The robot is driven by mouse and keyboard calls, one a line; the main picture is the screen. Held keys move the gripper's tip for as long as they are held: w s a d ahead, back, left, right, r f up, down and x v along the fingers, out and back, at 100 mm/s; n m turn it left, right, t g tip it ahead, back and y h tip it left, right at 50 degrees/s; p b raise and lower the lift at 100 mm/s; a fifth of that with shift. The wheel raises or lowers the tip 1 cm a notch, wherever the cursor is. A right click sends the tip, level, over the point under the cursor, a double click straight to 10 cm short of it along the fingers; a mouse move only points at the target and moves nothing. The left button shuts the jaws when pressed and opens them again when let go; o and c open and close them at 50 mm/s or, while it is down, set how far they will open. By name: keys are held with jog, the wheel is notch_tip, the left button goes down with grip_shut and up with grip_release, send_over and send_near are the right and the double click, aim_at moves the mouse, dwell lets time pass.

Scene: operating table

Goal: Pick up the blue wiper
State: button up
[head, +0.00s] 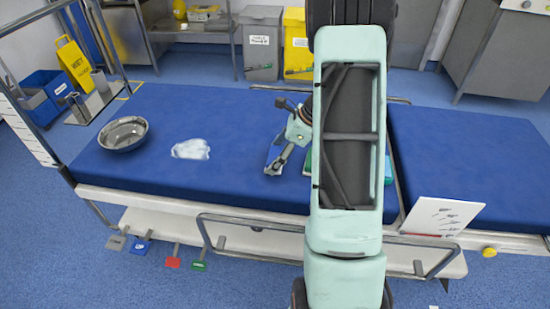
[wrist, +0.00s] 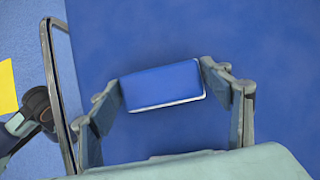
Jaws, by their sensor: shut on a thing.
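The blue wiper (wrist: 163,85) is a small blue block with a white lower edge, seen in the wrist view over the blue table top. My gripper (wrist: 162,82) has one finger against each short end of it and is shut on it. In the head view my gripper (head: 278,165) is over the middle of the table, left of my arm. A small part of the blue wiper (head: 273,153) shows beside the fingers there. I cannot tell whether it touches the table.
A metal bowl (head: 123,133) and a crumpled white cloth (head: 190,149) lie on the left of the blue operating table (head: 230,110). A green item (head: 307,163) is mostly hidden behind my arm. A white sheet (head: 440,215) stands at the front right. The right section looks clear.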

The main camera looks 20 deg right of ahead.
aim_at(275, 155)
jog(key=shift+r, duration=0.1)
jog(key=shift+r+p, duration=0.3)
jog(key=shift+r, duration=0.15)
notch_tip(275, 155, up, 2)
jog(key=shift+r+p, duration=0.15)
jog(key=shift+p, duration=0.5)
jog(key=s+r+p, duration=0.4)
jog(key=s+r, duration=0.5)
jog(key=s, duration=0.5)
jog(key=shift+a+r, duration=0.35)
jog(key=shift+a, duration=0.1)
jog(key=o, duration=0.4)
jog(key=shift+c, duration=1.3)
